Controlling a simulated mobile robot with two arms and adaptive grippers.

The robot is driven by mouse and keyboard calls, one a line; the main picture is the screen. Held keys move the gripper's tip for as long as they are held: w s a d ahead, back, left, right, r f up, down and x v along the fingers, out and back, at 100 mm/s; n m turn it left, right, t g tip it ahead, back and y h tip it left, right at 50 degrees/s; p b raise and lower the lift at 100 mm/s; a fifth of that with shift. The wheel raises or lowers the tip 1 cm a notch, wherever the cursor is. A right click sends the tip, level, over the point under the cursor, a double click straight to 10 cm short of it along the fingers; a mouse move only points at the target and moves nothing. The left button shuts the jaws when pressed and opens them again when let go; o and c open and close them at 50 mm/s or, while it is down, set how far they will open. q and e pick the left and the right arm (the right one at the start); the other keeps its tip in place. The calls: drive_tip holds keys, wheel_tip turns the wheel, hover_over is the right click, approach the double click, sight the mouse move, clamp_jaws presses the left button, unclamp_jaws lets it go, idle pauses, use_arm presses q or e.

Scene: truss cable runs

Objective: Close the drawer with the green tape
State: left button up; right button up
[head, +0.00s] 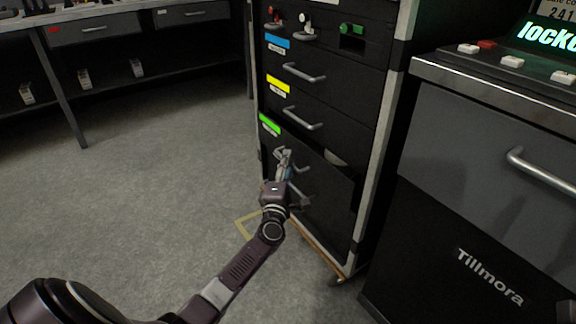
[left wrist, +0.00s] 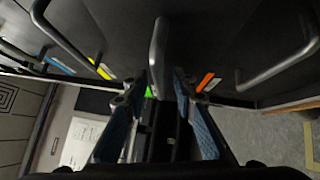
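The drawer with the green tape (head: 270,124) is in the black cabinet in the head view and stands out from the front, with its inside partly showing. Its green tape also shows in the left wrist view (left wrist: 149,92). Its grey handle (left wrist: 158,48) lies between the fingers of my left gripper (left wrist: 154,88) in that view. The fingers are apart on both sides of the handle; firm contact cannot be told. In the head view my left gripper (head: 283,156) is in front of this drawer and covers much of its handle. My right gripper is not in view.
Above are drawers with yellow tape (head: 278,85) and blue tape (head: 278,41). A drawer with orange tape (left wrist: 206,82) is beside the green one in the wrist view. A pale rounded thing (head: 336,157) shows in the open drawer. A Tillmora cabinet (head: 450,220) stands right; floor at left is clear.

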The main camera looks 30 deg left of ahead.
use_arm(q)
drive_tip(key=shift+w, duration=0.15)
drive_tip(key=shift+c, duration=0.5)
clamp_jaws()
